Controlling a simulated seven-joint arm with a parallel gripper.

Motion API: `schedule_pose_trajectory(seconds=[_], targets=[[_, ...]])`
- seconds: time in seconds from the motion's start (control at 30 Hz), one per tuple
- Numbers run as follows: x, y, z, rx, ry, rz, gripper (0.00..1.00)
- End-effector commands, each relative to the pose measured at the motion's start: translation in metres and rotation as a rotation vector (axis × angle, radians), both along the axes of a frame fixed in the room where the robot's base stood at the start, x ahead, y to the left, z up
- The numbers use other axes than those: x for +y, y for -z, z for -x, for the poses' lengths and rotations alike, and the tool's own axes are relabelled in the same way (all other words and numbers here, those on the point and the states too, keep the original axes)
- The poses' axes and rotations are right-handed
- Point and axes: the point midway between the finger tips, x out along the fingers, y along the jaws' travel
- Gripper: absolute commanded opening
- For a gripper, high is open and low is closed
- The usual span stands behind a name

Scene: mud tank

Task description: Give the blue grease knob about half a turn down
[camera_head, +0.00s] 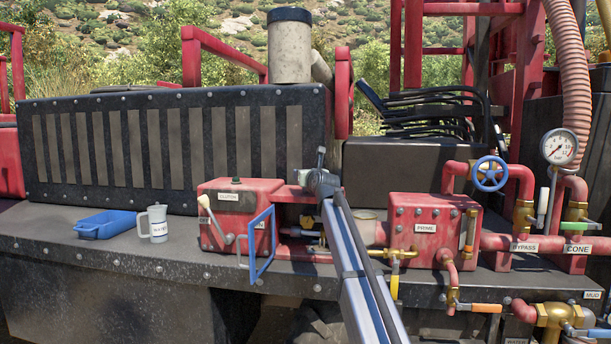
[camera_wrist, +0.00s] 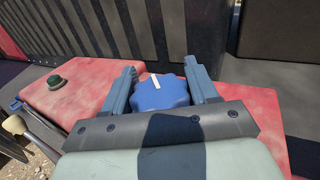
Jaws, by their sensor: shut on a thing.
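The blue grease knob (camera_wrist: 162,95) has a lobed edge and a short white mark (camera_wrist: 154,82) on top, pointing toward the upper left of the knob in the wrist view. It sits on the red housing between the two fingers of my gripper (camera_wrist: 161,72). The fingers flank it on both sides and are shut on it. In the head view my gripper (camera_head: 321,166) is above the red pump housing, right of the box with a plate label (camera_head: 229,196). The knob is hidden there behind my gripper and arm.
A blue open frame handle (camera_head: 262,243) and a pale-knobbed lever (camera_head: 205,203) stand at the left red box. A blue tray (camera_head: 105,223) and grey mug (camera_head: 157,222) are on the deck. The PRIME box (camera_head: 425,228) and blue handwheel (camera_head: 489,173) are to the right.

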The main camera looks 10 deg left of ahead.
Motion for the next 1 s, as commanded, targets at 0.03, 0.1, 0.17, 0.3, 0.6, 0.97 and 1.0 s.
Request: schedule_pose_trajectory(seconds=[0.03,0.1,0.17,0.3,0.6,0.97,1.0], targets=[[-0.0004,0.0004,-0.0002,0.001,0.001,0.000,0.28],[-0.0004,0.0004,-0.0002,0.001,0.002,0.000,0.28],[-0.0004,0.0004,-0.0003,0.001,0.002,0.000,0.28],[-0.0004,0.0005,-0.0003,0.002,0.002,0.000,0.28],[-0.0002,0.0004,-0.0002,0.001,0.001,0.000,0.79],[-0.0017,0.0004,0.0034,0.001,0.001,0.000,0.79],[-0.0028,0.0005,0.0054,0.001,0.001,0.000,0.79]])
